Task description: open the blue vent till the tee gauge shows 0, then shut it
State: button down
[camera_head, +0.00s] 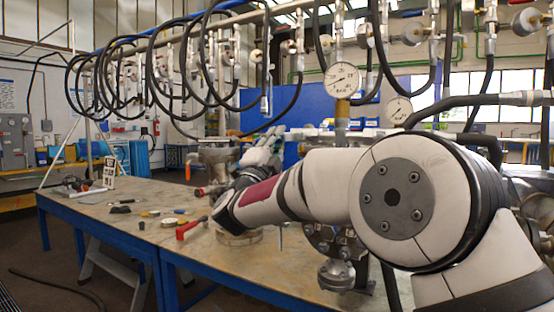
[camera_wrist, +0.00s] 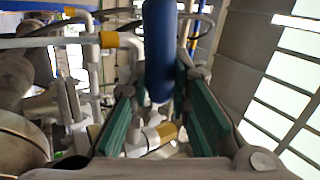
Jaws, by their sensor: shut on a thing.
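In the wrist view the blue vent handle (camera_wrist: 160,45) is a thick, rounded blue bar standing between the green-padded fingers of my gripper (camera_wrist: 160,82). My gripper is shut on it; the exact contact is hard to see. In the head view my arm hides the gripper and the vent. Two round white dial gauges show there: a larger one (camera_head: 342,80) on a brass-coloured stem and a smaller one (camera_head: 398,110) behind it to the right. I cannot tell which is the tee gauge. Their readings are too small to be sure of.
Black hoses (camera_head: 165,75) hang in loops from an overhead pipe rack. In the wrist view, pipes with yellow bands (camera_wrist: 110,40) run close to the left finger.

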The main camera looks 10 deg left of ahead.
jog(key=shift+r+m+h+b, duration=0.2)
jog(key=shift+m+h+b, duration=0.35)
jog(key=shift+m, duration=0.25)
jog(key=shift+r+m+h+b, duration=0.15)
jog(key=shift+m+h+b, duration=0.3)
jog(key=shift+m+h, duration=0.3)
jog(key=shift+r+m+g, duration=0.15)
jog(key=shift+m+g, duration=0.1)
jog(key=shift+g, duration=0.05)
jog(key=c, duration=1.5)
grip_release()
jog(key=shift+o, duration=0.2)
jog(key=v, duration=1.2)
